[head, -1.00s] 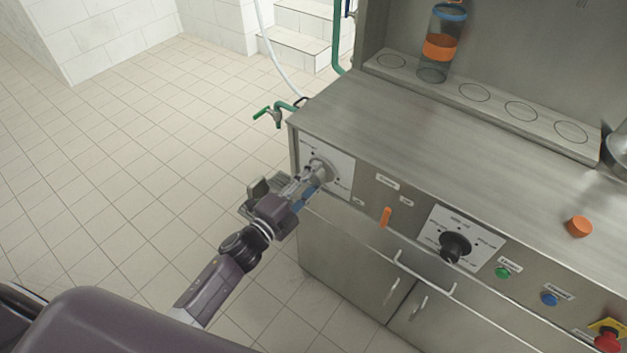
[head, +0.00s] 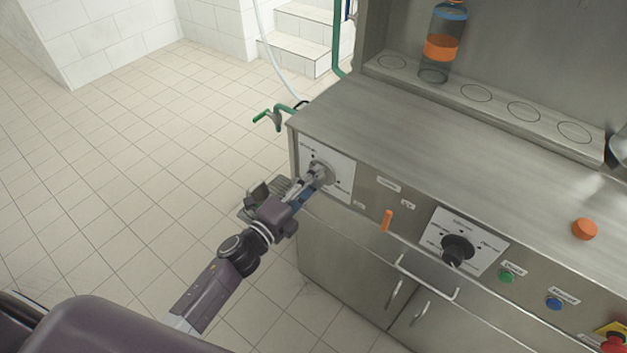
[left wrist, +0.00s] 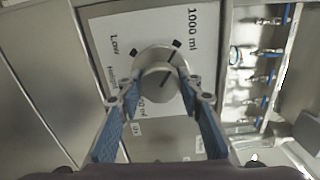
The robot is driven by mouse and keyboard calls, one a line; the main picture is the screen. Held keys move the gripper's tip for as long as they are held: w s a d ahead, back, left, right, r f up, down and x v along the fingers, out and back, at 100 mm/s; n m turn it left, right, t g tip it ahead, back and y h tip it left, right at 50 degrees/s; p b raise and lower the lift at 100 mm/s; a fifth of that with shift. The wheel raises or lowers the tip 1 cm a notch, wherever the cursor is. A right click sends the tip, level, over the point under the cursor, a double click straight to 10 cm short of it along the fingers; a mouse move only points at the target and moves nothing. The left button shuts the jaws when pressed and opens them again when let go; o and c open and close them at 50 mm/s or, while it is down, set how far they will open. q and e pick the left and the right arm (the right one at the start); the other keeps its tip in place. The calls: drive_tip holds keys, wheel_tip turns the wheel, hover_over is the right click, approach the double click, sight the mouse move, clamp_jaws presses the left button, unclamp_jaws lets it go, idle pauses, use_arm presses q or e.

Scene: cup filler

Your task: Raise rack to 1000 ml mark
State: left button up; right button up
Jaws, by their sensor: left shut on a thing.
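My left gripper (head: 318,180) is shut on a round grey knob (left wrist: 158,84) on a white dial plate (head: 340,179) at the left end of the steel front panel. In the left wrist view the fingers (left wrist: 160,92) hold the knob from both sides. The plate reads "1000 ml" (left wrist: 191,28) at upper right and "Low" (left wrist: 115,44) at left; a lower label is partly hidden. A dark line on the knob slants up right, towards the mark by "1000 ml". A long ledge with ring outlines (head: 501,105), perhaps the rack, carries a clear bottle (head: 434,72) with an orange band. My right gripper is not in view.
A second plate carries a black knob (head: 457,248). An orange lever (head: 387,220), green button (head: 506,277), blue button (head: 554,303) and red stop button (head: 613,344) sit along the panel. The steel counter (head: 420,135) is mostly clear. Tiled floor is free at left.

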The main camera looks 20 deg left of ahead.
use_arm(q)
drive_tip(key=o, duration=1.2)
drive_tip(key=shift+c, duration=0.2)
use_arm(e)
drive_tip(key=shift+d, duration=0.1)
use_arm(q)
drive_tip(key=shift+s, duration=0.1)
drive_tip(key=v, duration=1.2)
